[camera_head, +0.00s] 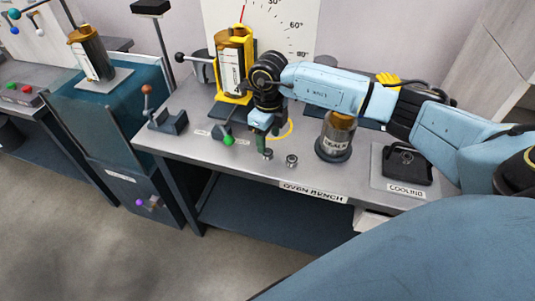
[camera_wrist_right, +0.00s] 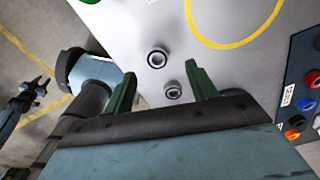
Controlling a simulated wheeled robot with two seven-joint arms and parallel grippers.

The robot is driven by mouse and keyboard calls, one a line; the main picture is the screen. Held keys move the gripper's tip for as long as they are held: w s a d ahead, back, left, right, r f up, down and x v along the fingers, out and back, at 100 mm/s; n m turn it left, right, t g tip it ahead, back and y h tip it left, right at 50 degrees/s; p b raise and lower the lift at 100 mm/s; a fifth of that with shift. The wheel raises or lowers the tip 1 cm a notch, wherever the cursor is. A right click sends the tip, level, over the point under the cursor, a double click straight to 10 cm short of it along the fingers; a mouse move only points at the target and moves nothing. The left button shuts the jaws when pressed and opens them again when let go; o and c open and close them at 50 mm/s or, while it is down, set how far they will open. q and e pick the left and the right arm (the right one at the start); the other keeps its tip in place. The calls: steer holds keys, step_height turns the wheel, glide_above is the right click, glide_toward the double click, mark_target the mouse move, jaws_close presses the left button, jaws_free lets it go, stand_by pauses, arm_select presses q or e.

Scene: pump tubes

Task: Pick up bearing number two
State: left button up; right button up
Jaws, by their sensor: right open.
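Two small ring-shaped metal bearings stand on the grey bench top near its front edge. In the head view, one bearing (camera_head: 267,153) is just below my right gripper (camera_head: 262,138), and the other bearing (camera_head: 291,160) is a little to the right. In the right wrist view, one bearing (camera_wrist_right: 157,58) lies just beyond the fingertips (camera_wrist_right: 161,71), and the other bearing (camera_wrist_right: 173,91) shows between the green fingers. The gripper is open, points down and holds nothing. No number shows on either bearing, so I cannot tell which is number two.
On the oven bench (camera_head: 250,165), a metal cylinder (camera_head: 336,137) stands to the right and a yellow-framed cylinder (camera_head: 233,65) behind. A green knob (camera_head: 228,140) is close left of the gripper. A black block (camera_head: 405,165) lies near the cooling label.

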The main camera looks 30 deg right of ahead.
mark_target(267, 152)
steer(key=f, duration=0.3)
steer(key=shift+s+a, duration=0.15)
steer(key=shift+a, duration=0.1)
steer(key=shift+f+b, duration=0.35)
steer(key=shift+f, duration=0.4)
arm_select(q)
steer(key=shift+w+d+f, duration=0.1)
steer(key=shift+w, duration=0.4)
steer(key=shift+w+d+f, duration=0.1)
steer(key=shift+w, duration=0.35)
arm_select(e)
steer(key=c, duration=1.1)
